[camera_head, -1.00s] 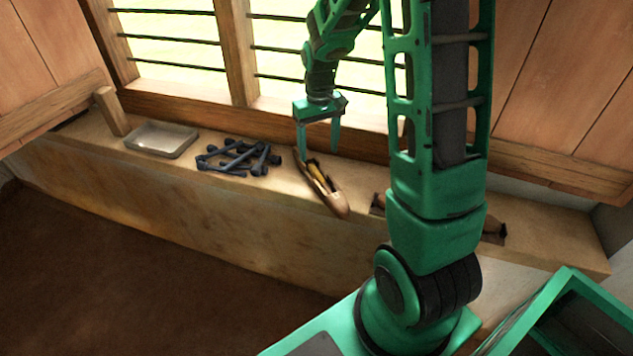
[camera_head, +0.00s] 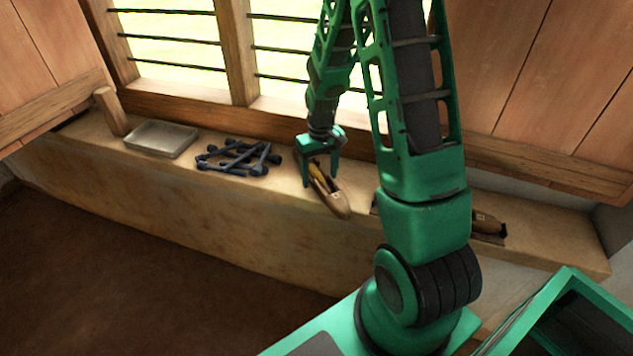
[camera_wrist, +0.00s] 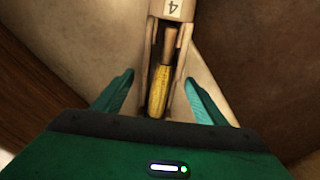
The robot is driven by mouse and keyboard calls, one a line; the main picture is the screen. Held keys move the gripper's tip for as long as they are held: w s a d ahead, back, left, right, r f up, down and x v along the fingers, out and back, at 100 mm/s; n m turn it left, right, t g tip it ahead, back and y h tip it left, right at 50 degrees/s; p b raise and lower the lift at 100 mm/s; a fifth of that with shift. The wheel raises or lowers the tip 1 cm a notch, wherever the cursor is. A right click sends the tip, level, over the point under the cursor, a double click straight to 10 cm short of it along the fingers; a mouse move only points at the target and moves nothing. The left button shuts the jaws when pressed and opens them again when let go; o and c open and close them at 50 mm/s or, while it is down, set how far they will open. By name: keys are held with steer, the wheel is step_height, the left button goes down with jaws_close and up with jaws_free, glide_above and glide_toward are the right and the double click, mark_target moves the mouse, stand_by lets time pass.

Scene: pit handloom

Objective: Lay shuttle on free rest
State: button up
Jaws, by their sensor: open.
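A wooden boat-shaped shuttle (camera_head: 337,203) with a yellow bobbin in its slot lies on the ledge below the window, its near end close to the ledge's front edge. The wrist view shows the shuttle (camera_wrist: 174,10) marked "4", with its yellow bobbin (camera_wrist: 158,92). My gripper (camera_head: 320,180) is open, pointing down, with one finger on each side of the shuttle; in the wrist view the fingers (camera_wrist: 160,98) stand apart from its sides. Another brown shuttle (camera_head: 487,223) lies to the right, on what looks like a dark rest (camera_head: 490,239), partly hidden behind my arm.
The ledge (camera_head: 230,215) runs along the window. A shallow grey tray (camera_head: 160,138) and a heap of dark blue metal pieces (camera_head: 238,158) lie to the left. A wooden post (camera_head: 111,110) leans at the far left. The ledge's right end (camera_head: 570,250) is bare.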

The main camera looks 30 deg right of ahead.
steer(key=shift+f, duration=0.3)
steer(key=shift+c, duration=0.6)
steer(key=c, duration=1.3)
steer(key=shift+r, duration=0.1)
